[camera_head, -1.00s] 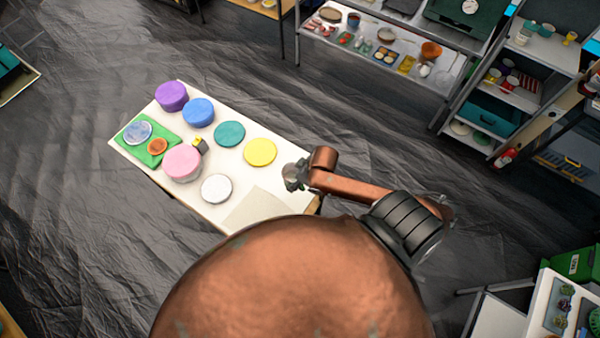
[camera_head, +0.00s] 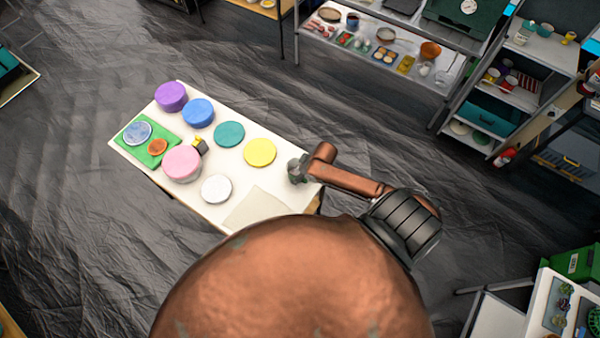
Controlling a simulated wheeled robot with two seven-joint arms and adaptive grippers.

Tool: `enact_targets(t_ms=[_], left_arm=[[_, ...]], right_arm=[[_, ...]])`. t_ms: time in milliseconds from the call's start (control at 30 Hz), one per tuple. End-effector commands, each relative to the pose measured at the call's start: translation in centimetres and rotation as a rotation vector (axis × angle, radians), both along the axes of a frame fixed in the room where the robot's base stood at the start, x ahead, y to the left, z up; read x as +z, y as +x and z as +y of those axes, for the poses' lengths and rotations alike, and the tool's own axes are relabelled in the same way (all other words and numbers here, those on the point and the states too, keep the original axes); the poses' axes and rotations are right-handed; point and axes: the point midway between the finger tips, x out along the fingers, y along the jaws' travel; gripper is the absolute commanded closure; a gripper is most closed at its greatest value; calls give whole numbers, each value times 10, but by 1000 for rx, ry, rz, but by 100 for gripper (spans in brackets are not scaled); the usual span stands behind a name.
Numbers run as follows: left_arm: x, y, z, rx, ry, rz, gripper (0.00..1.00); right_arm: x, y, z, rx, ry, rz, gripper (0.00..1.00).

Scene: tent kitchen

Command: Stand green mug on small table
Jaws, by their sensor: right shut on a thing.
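The small table (camera_head: 133,163) has a white top and runs from upper left to lower right in the middle of the head view. My right gripper (camera_head: 298,170) is at the table's right end, near the corner beyond the yellow disc. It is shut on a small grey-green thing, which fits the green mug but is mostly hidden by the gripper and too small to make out. I cannot tell whether it touches the tabletop. My left gripper is out of view.
On the table are a purple tub (camera_head: 171,96), blue tub (camera_head: 198,112), teal disc (camera_head: 229,134), yellow disc (camera_head: 260,152), pink tub (camera_head: 182,163), white disc (camera_head: 216,188) and green board (camera_head: 133,131). A pale sheet (camera_head: 255,207) lies at the near end. Shelves (camera_head: 465,95) stand upper right.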

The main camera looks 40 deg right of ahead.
Motion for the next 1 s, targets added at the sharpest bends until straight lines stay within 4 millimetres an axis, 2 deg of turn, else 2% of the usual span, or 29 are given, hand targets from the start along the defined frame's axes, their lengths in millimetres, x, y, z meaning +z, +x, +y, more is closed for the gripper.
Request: enact_targets(t_ms=[267,300,533,833,1000], left_arm=[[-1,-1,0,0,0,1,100],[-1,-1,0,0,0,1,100],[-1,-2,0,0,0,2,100],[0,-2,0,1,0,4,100],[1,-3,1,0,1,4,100]], right_arm=[[-2,0,0,0,0,-1,77],[-3,0,0,0,0,0,42],[-2,0,0,0,0,0,26],[-1,0,0,0,0,0,25],[14,-5,-2,1,-1,-2,25]])
